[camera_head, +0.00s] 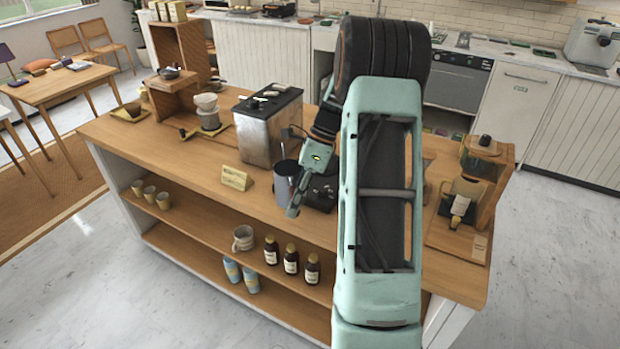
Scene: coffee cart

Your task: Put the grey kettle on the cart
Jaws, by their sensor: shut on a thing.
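The grey kettle (283,182) is at the middle of the wooden-topped cart (215,165), near its front edge. It looks upright. I cannot tell whether its base touches the cart top or is slightly above it. My gripper (297,200) comes down at the kettle's right side and is shut on it. The near finger slants down along that side. The handle and the far finger are hidden behind my gripper.
A steel coffee machine (268,125) stands close behind the kettle. A small sign (236,178) is left of it. A black flat item (321,193) lies right of it, partly covered by my arm. Bottles (291,258) and cups fill lower shelves. The cart top's front left is clear.

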